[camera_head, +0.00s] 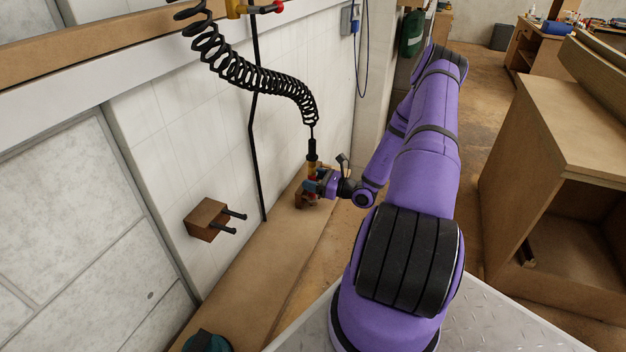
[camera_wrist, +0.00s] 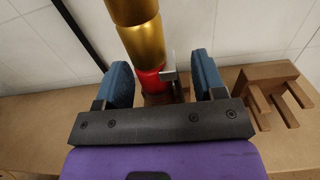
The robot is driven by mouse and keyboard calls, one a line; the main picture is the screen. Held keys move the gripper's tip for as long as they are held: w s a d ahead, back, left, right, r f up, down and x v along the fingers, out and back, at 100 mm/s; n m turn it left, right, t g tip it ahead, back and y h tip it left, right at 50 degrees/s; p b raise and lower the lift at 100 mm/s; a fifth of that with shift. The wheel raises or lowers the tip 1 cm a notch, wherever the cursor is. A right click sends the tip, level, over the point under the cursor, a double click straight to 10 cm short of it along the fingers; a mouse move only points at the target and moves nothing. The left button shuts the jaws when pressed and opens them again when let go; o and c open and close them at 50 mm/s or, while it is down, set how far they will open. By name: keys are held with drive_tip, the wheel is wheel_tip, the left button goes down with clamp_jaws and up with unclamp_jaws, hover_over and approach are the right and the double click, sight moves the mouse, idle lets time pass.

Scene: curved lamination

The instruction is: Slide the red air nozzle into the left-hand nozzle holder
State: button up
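The red air nozzle (camera_wrist: 150,80) hangs upright below a brass fitting (camera_wrist: 145,40) in the wrist view. In the head view its brass part (camera_head: 312,167) hangs from the black coiled hose. My gripper (camera_head: 316,188) is at the nozzle; in the wrist view its blue fingers (camera_wrist: 164,82) stand apart on either side of it. The nozzle is near the left finger, and a gap shows by the right one. A metal lever (camera_wrist: 169,75) sticks out beside it. The left-hand nozzle holder (camera_head: 206,219), a wooden block with two dark pegs, is on the wall, well left of my gripper.
Another wooden block (camera_head: 301,198) is just behind my gripper, partly hidden. A pronged wooden holder (camera_wrist: 268,84) stands at right in the wrist view. A black vertical pipe (camera_head: 257,150) runs down the wall between the left-hand holder and my gripper. A wooden ledge (camera_head: 265,258) runs below.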

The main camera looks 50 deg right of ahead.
drive_tip(key=shift+s, duration=0.1)
drive_tip(key=v, duration=1)
drive_tip(key=shift+s+d, duration=0.2)
drive_tip(key=shift+s, duration=0.05)
